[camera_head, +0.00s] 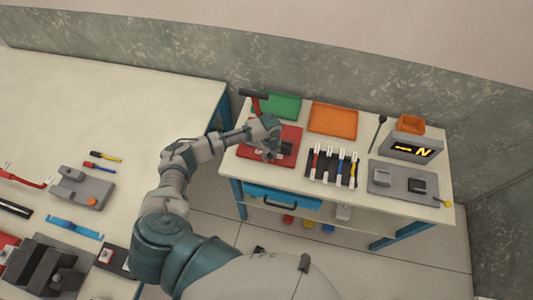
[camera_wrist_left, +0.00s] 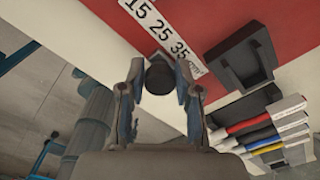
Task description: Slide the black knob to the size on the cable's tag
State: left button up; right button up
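The red board (camera_head: 285,158) lies on the far worktable, partly hidden by my left gripper (camera_head: 270,147). In the left wrist view the red board (camera_wrist_left: 205,12) carries a white scale strip (camera_wrist_left: 165,28) with "15 25 35 mm²" readable. The black knob (camera_wrist_left: 160,76) shows between the two fingers of my left gripper (camera_wrist_left: 160,72), below the strip. The fingers stand apart on either side of it, with small gaps seeming to show. Several coloured cables (camera_wrist_left: 255,135) with white tags lie nearby; their print is too small to read. My right gripper is not in view.
A black bracket (camera_wrist_left: 240,62) sits on the board beside the knob. Around the board stand a green tray (camera_head: 283,106), an orange tray (camera_head: 333,119), a cable rack (camera_head: 331,167) and a grey plate (camera_head: 400,196).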

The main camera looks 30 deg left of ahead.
aim_at(271, 155)
pick_arm(q)
jog(key=shift+o, duration=1.3)
jog(key=shift+d, duration=0.25)
jog(key=shift+d+r, duration=0.2)
jog(key=shift+d, duration=0.3)
jog(key=r, duration=0.4)
jog(key=a+r, duration=0.1)
jog(key=r, duration=0.1)
jog(key=shift+r, duration=0.15)
jog(key=shift+d+r, duration=0.4)
jog(key=shift+r, duration=0.1)
jog(key=shift+d+r, duration=0.1)
jog(key=shift+d, duration=0.45)
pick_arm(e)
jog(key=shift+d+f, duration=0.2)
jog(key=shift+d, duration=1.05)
pick_arm(q)
jog(key=shift+a, duration=0.1)
